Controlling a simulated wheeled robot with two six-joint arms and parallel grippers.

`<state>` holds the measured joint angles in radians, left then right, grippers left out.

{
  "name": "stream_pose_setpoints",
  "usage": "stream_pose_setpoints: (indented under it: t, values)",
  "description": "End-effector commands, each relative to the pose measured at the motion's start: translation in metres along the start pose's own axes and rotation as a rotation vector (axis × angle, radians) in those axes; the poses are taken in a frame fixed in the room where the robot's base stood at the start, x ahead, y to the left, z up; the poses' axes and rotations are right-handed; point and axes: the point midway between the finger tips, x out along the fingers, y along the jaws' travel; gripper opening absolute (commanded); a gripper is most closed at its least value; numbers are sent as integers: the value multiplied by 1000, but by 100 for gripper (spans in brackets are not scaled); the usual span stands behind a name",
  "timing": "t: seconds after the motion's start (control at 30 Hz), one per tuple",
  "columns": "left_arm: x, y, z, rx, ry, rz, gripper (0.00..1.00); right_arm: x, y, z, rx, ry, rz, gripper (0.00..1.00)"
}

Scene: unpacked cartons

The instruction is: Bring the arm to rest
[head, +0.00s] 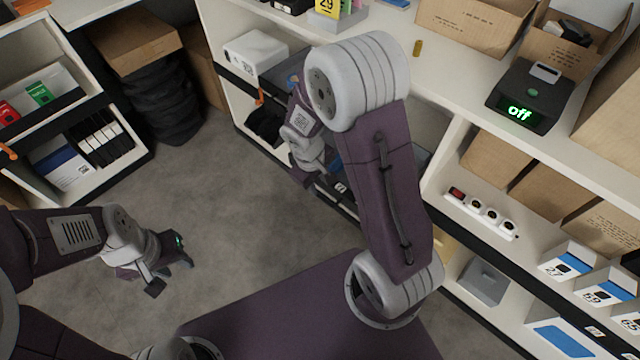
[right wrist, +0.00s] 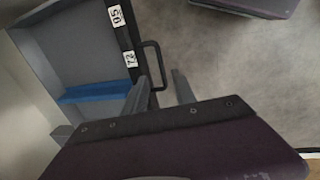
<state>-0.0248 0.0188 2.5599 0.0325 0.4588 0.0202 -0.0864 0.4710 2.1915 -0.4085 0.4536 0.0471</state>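My right arm rises across the middle of the head view and bends down toward the shelf's lower level; its fingertips are hard to make out there. In the right wrist view my right gripper (right wrist: 161,78) is open, its two grey fingers apart. A dark drawer handle (right wrist: 153,62) shows in the gap between the fingers, with no grip on it visible. The handle belongs to a pulled-out grey drawer (right wrist: 80,45) with two number labels on its front and a blue strip inside. My left gripper (head: 168,278) is open and empty over the grey floor.
Shelves below hold boxes and white sockets (head: 480,212). Another shelf (head: 75,130) stands at left beside a black bin (head: 160,100). Floor between is clear.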

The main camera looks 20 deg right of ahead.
Motion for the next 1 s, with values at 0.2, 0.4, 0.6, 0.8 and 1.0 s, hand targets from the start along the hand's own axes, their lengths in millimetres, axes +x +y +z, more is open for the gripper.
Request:
stream_pose_setpoints:
  t: [0.2, 0.4, 0.6, 0.8, 1.0]
  values:
    - [-1, 0, 0, 0, 0, 0, 36, -4, 0, 0, 1, 0, -1, 33]
    - [-1, 0, 0, 0, 0, 0, 36, -4, 0, 0, 0, 1, 0, 33]
    - [-1, 0, 0, 0, 0, 0, 36, -7, 2, -2, 7, 11, 3, 33]
    - [-1, 0, 0, 0, 0, 0, 36, -52, 8, 12, 133, 102, -4, 33]
    - [-1, 0, 0, 0, 0, 0, 36, -69, -43, 78, 415, 79, -159, 33]
